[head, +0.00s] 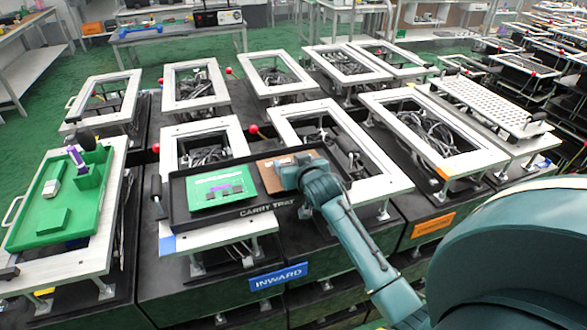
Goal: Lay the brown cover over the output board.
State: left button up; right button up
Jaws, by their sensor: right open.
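The carry tray (178,205) is black, with a raised rim and lettering on its front edge, and it sits over white frames in the middle. A flat green board (222,198) with white print and a few purple parts lies in the tray's left half; its print is too small to read surely. A brown panel (268,177), which looks like the brown cover, lies in the right half beside the board, partly hidden by my right gripper. My right gripper (287,173) is open over this panel; its fingertips are hard to see, and I cannot tell whether they touch it. My left gripper is not in view.
A green fixture (57,215) with raised blocks and a purple part stands on the left frame. Several white frames with dark cables and red-knobbed levers, such as this one (254,129), surround the tray. A blue "INWARD" sign (278,277) is in front.

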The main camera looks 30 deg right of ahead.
jog(key=shift+c, duration=0.5)
jog(key=c, duration=1)
jog(key=shift+r, duration=0.1)
